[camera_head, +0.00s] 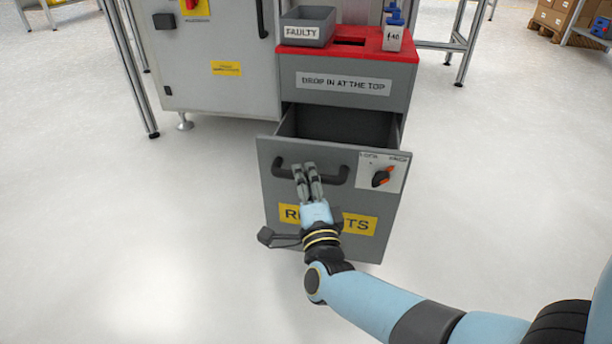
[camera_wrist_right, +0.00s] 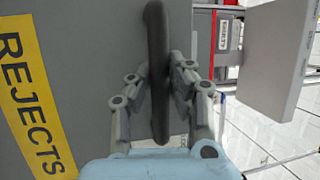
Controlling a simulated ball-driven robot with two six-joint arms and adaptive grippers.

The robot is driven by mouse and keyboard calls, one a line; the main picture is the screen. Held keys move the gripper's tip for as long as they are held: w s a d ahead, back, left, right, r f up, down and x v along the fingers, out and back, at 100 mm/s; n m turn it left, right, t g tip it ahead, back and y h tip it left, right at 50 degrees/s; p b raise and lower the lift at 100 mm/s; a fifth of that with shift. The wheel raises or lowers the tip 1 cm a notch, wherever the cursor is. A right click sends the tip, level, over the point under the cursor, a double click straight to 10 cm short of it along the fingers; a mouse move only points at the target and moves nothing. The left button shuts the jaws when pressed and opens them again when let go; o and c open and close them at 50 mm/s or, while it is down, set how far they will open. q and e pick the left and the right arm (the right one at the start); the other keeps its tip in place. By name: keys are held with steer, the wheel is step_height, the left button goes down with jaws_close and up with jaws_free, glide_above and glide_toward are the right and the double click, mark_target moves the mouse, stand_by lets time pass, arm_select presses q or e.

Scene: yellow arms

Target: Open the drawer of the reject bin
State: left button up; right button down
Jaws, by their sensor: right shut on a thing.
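The reject bin (camera_head: 345,97) is a grey cabinet with a red top and a "DROP IN AT THE TOP" label. Its drawer (camera_head: 285,223) stands pulled out, with its open inside showing behind the front panel. The drawer front carries a yellow "REJECTS" label, which also shows in the right wrist view (camera_wrist_right: 28,95). My right gripper (camera_head: 307,172) is shut on the dark bar handle (camera_head: 338,176). In the right wrist view, its fingers lie on both sides of the handle (camera_wrist_right: 157,70). My left gripper is not in view.
A knob with an orange pointer (camera_head: 383,177) sits on the drawer front, right of the handle. A grey "FAULTY" tray (camera_head: 306,32) and a blue-capped bottle (camera_head: 394,34) stand on the bin top. A grey cabinet (camera_head: 215,85) stands to the left. The floor in front is clear.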

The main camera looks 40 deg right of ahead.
steer(key=s+a, duration=0.3)
steer(key=shift+a, duration=0.35)
steer(key=c, duration=1.2)
jaws_free()
steer(key=v, duration=0.7)
steer(key=shift+s, duration=0.25)
steer(key=shift+f, duration=0.1)
